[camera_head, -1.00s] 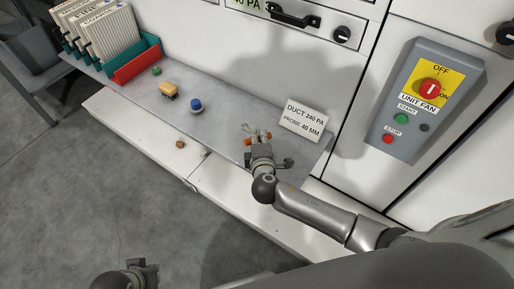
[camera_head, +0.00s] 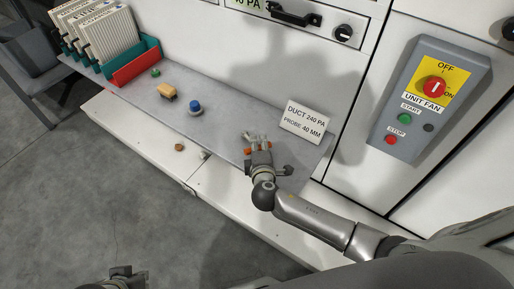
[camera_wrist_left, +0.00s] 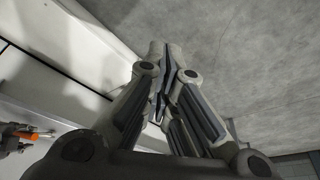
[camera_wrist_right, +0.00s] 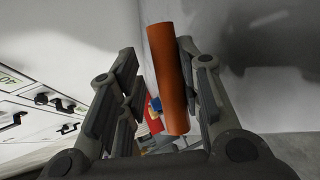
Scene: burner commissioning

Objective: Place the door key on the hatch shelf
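An orange cylinder, which looks like the handle of the door key (camera_wrist_right: 168,85), lies between the fingers of my right gripper (camera_wrist_right: 163,80). In the right wrist view it is close against the right finger, with a visible gap to the left finger, so the gripper looks open around it. In the head view my right gripper (camera_head: 257,137) is over the right part of the grey hatch shelf (camera_head: 225,132), with orange (camera_head: 247,151) showing beside the fingers. Whether the key touches the shelf is unclear. My left gripper (camera_wrist_left: 165,65) is empty, fingers close together, away from the shelf.
A blue knob (camera_head: 195,106), a yellow block (camera_head: 167,91) and a green piece (camera_head: 155,72) stand on the shelf. A sign card (camera_head: 304,121) stands right of my right gripper. A teal-and-red rack (camera_head: 136,70) is at the left.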

